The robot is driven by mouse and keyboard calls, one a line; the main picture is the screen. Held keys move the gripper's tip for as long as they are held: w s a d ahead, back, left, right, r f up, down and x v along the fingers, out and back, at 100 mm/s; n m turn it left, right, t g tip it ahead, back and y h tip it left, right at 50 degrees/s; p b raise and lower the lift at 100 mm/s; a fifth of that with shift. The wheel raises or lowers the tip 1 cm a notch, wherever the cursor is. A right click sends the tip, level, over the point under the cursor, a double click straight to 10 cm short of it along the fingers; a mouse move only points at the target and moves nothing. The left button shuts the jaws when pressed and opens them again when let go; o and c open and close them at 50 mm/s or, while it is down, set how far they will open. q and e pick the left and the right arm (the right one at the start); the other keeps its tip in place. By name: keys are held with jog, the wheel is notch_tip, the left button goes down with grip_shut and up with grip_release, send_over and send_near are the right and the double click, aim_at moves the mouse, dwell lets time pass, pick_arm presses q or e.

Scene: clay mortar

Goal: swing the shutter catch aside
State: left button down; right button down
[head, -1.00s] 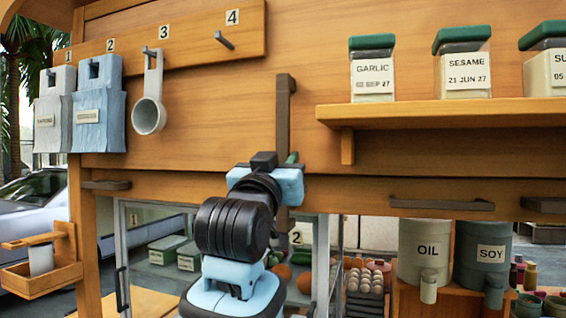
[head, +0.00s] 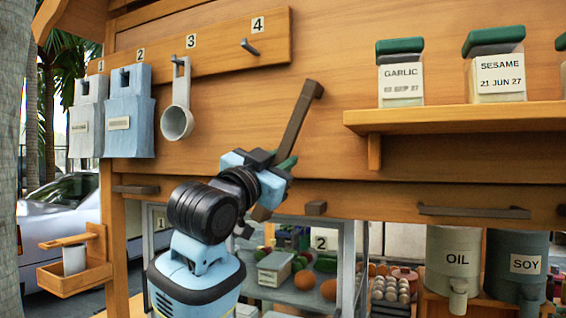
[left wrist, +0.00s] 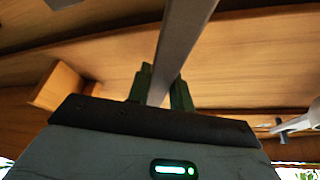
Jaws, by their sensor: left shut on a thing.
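The shutter catch (head: 301,118) is a dark brown bar on the wooden shutter in the head view. It is tilted, its top end leaning right and its lower end down to the left. My left gripper (head: 284,166) is shut on the catch along its lower part, hiding some of it. In the left wrist view the catch (left wrist: 187,36) runs as a grey-brown bar between the green fingers (left wrist: 161,92). A small brown block (head: 316,207) sits on the rail just right of the catch's lower end. My right gripper is not in view.
A wooden shelf (head: 455,121) with labelled jars stands out at the right. A peg rail (head: 216,52) with bags and a ladle (head: 177,123) is at upper left. A glass-fronted case (head: 345,262) and oil and soy containers are below. The shutter face above the catch is clear.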

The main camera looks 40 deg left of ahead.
pick_arm(q)
jog(key=shift+r, duration=0.15)
jog(key=c, duration=1.2)
grip_release()
jog(key=shift+a, duration=0.1)
jog(key=shift+c, duration=0.2)
jog(key=v, duration=0.8)
jog(key=shift+w, duration=0.1)
